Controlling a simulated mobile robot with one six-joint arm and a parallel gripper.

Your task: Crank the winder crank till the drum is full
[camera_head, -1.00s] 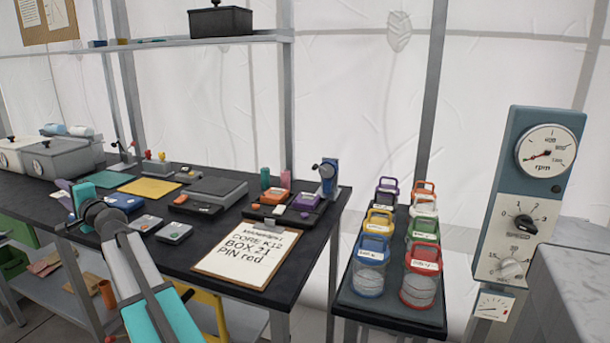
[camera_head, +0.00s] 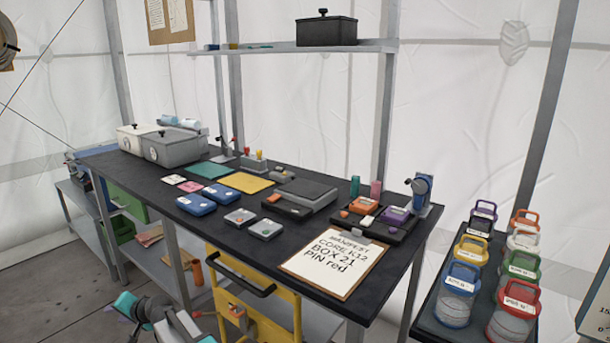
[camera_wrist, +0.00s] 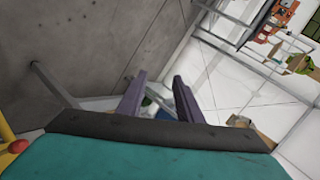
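No crank or drum can be made out for certain. A small blue upright device with a dark round part (camera_head: 420,192) stands at the right end of the bench; I cannot tell whether it is the winder. A brown round thing (camera_head: 6,45) is cut off at the upper left edge, with thin dark lines near it; I cannot tell what it is. My gripper's two purple fingers (camera_wrist: 158,92) stand apart with nothing between them in the wrist view. They point toward the floor area, away from the bench top. My arm shows low in the head view.
The black bench (camera_head: 240,262) holds a manifest board (camera_head: 334,262), grey boxes (camera_head: 175,147) and small trays. A yellow frame with a black handle (camera_head: 255,305) stands before it. Lidded jars (camera_head: 460,295) stand on a stand at right. Grey floor (camera_head: 50,280) is open at left.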

